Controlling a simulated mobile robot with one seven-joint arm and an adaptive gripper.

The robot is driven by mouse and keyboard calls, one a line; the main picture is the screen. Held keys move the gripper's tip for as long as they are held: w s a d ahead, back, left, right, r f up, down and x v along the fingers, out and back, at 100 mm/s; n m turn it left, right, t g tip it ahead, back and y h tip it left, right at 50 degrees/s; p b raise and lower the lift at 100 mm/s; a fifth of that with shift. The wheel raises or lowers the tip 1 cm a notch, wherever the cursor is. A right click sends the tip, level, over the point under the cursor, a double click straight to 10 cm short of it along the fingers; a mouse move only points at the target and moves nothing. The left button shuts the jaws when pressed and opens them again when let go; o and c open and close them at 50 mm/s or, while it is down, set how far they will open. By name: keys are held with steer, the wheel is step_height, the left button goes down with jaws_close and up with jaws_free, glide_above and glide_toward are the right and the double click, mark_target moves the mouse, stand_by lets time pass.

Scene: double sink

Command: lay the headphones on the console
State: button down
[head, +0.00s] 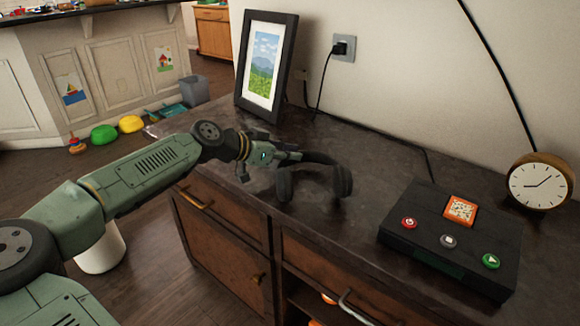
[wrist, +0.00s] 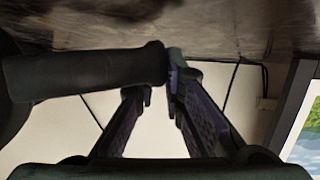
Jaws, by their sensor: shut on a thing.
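The black headphones (head: 316,160) are at the dark-topped wooden cabinet (head: 345,235), near its middle. My gripper (head: 292,156) reaches in from the left and is shut on their headband. In the wrist view the headphones' dark band (wrist: 85,72) runs from the left edge to the tips of my gripper (wrist: 168,75). The ear cups hang at or just above the top; I cannot tell whether they touch it. A black box (head: 445,240) with coloured buttons and an orange-framed tile lies flat to the right, apart from the headphones, with nothing else on it.
A framed picture (head: 266,65) stands at the back left of the top. A round clock (head: 540,183) stands at the far right, behind the black box. A cable (head: 365,133) runs along the wall. Bare top lies between the headphones and the box.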

steer(key=shift+f, duration=0.7)
steer(key=shift+r, duration=0.15)
steer(key=c, duration=2.1)
jaws_free()
steer(key=o, duration=0.4)
